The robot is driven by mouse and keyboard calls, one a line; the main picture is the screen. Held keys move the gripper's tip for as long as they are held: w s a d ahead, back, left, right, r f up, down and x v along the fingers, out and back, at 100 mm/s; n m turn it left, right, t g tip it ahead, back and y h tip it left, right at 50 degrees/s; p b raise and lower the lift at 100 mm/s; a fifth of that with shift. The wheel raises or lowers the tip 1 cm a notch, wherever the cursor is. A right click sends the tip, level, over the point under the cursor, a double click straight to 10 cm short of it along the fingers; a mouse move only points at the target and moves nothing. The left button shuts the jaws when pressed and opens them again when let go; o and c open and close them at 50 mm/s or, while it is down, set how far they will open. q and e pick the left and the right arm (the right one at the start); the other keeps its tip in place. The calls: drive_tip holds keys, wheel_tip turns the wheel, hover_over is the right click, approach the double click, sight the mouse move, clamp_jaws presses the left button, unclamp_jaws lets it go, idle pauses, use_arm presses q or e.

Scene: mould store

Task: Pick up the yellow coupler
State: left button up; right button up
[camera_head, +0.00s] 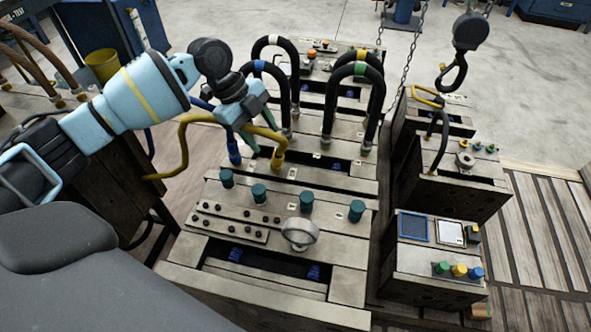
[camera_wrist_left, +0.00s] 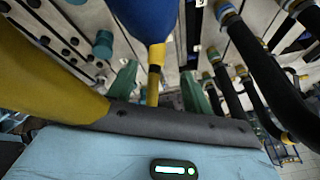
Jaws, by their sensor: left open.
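The yellow coupler (camera_head: 278,160) stands upright on the middle of the metal mould block at the end of a yellow hose (camera_head: 184,140). My left gripper (camera_head: 262,136) is open, its green fingers tilted down just above and left of the coupler. The yellow hose passes by the fingers. In the left wrist view, a yellow upright piece (camera_wrist_left: 155,80), which looks like the coupler, shows between the spread green fingers. Whether they touch it I cannot tell. A thick blue part (camera_wrist_left: 145,18) hides what is above it. My right gripper is not in view.
A blue coupler (camera_head: 233,152) stands close left of the yellow one. Black looped hoses (camera_head: 376,95) rise behind and to the right. Teal knobs (camera_head: 307,201) stand in front. A hook (camera_head: 455,72) hangs on the right. The blocks (camera_head: 445,262) at right stand apart from the middle one.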

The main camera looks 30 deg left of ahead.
sight(281, 166)
use_arm(q)
drive_tip(key=shift+b+x, duration=0.45)
drive_tip(key=shift+x, duration=0.75)
drive_tip(key=shift+a, duration=0.1)
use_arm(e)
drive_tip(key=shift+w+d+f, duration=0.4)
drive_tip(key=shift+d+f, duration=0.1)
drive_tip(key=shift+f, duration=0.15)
use_arm(q)
drive_tip(key=shift+f, duration=0.35)
drive_tip(key=shift+b+x, duration=0.3)
drive_tip(key=shift+x, duration=0.85)
drive_tip(key=x, duration=0.3)
drive_tip(key=b+x, duration=0.1)
drive_tip(key=x, duration=0.1)
drive_tip(key=shift+s, duration=0.2)
drive_tip(key=shift+r, duration=0.1)
drive_tip(key=shift+c, duration=0.8)
clamp_jaws()
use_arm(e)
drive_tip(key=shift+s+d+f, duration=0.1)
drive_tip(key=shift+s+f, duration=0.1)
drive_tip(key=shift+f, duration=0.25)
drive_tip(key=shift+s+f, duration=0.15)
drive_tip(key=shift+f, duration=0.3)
